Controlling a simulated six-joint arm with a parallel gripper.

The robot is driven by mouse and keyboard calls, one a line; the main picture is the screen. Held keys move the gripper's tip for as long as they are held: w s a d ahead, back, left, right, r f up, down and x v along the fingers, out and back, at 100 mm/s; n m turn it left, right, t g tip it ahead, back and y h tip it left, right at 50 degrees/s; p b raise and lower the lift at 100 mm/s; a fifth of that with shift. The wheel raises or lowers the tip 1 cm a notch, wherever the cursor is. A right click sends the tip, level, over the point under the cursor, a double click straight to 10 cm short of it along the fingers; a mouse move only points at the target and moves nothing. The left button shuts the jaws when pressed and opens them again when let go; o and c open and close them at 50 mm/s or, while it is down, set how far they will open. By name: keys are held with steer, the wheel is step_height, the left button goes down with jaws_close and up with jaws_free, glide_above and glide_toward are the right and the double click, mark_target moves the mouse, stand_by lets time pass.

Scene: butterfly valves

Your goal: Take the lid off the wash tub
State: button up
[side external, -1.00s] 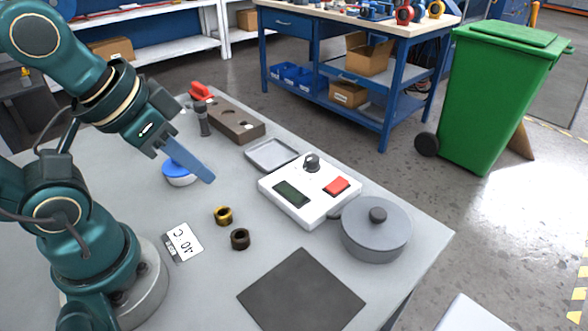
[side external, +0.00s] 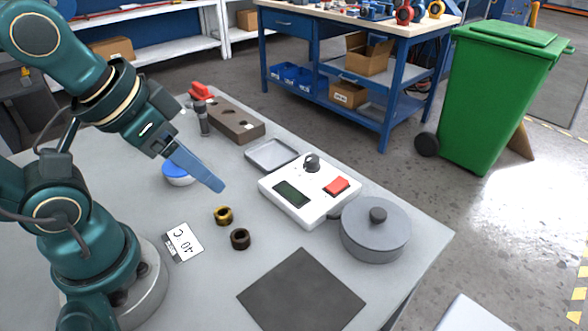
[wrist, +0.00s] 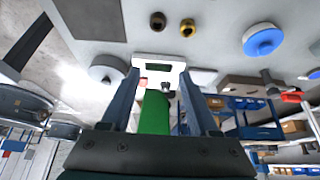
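The wash tub (side external: 372,246) is a round grey pot at the right end of the table in the side view. Its grey lid (side external: 400,217) is on top, with a dark round knob (side external: 377,214) in the middle. The tub also shows at left in the wrist view (wrist: 107,66). My gripper (side external: 221,187) is above the table, well left of the tub and apart from it. In the wrist view its two blue fingers (wrist: 159,74) are spread, with nothing between them.
A white control box (side external: 292,194) with a red button stands against the tub's left side. A dark mat (side external: 302,291) lies in front. Two small nuts (side external: 223,215), a card (side external: 184,243) and a blue-lidded dish (side external: 179,175) are near my gripper.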

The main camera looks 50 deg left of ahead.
stand_by(0.3)
steer(key=w+r+t, duration=0.1)
steer(key=w+r, duration=0.4)
steer(key=w, duration=0.2)
steer(key=m+g+h, duration=0.1)
steer(key=m+g, duration=0.1)
steer(key=m, duration=0.1)
glide_above(380, 212)
steer(key=s, duration=0.2)
steer(key=f, duration=1.1)
steer(key=shift+s+a+f, duration=0.1)
steer(key=shift+a, duration=0.3)
steer(key=shift+d+f, duration=0.1)
steer(key=shift+f, duration=0.25)
steer(key=shift+x, duration=2.2)
